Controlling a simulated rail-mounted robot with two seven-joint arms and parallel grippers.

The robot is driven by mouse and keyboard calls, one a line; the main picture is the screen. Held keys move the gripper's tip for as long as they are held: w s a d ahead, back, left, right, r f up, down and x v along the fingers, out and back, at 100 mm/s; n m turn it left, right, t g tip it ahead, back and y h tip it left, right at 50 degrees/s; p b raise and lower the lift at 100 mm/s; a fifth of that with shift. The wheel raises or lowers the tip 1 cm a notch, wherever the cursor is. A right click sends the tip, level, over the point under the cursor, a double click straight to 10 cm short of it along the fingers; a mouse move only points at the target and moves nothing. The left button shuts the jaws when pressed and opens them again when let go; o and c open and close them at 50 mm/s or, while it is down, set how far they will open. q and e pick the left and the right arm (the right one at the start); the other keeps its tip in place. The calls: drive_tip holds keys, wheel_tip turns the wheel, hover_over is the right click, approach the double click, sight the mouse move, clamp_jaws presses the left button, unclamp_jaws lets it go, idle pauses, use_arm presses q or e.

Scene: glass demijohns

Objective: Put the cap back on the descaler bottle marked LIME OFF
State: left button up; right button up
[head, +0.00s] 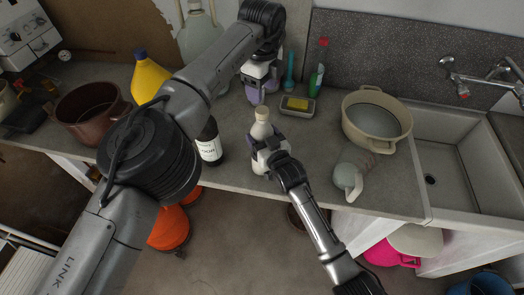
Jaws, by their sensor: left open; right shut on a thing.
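A pale cream bottle (262,130) stands upright near the front edge of the counter. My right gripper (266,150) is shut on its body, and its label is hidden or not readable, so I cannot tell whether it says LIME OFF. Its narrow top (262,114) is pale, and I cannot tell whether that is a cap or a bare neck. My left gripper (257,98) is open above and behind the bottle, with its fingers pointing down. I see no loose cap that I can be sure of.
A dark bottle with a white label (209,150) stands just left. A yellow container (149,78), brown pot (88,112) and glass demijohn (200,36) lie farther left. A sponge dish (296,107), beige pot (377,125), pale jug (349,178) and sink (447,165) are right.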

sight(262, 110)
use_arm(q)
drive_tip(key=shift+f, duration=3.65)
